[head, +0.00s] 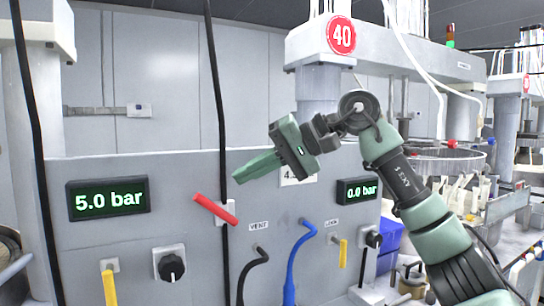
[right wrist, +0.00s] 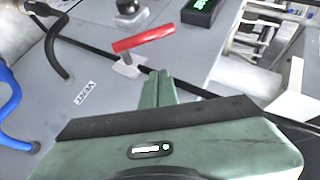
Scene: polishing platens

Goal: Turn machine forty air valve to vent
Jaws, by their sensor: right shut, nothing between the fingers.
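The air valve has a red lever handle (head: 215,210) on a small white mount on the grey panel. The handle slants from upper left down to lower right. In the right wrist view the red handle (right wrist: 143,39) lies just beyond my fingertips. My right gripper (head: 238,178) is shut and empty, its green fingers pointing left and down, above and right of the handle. It also shows in the right wrist view (right wrist: 158,76), with a visible gap to the handle. A VENT label (head: 259,226) is right of the valve. My left gripper is out of view.
One display (head: 108,199) reads 5.0 bar, another (head: 357,190) reads 0.0 bar. A black knob (head: 172,267), a blue hose (head: 293,265) and a black hose (head: 250,272) are near. A black cable (head: 217,100) hangs past the valve.

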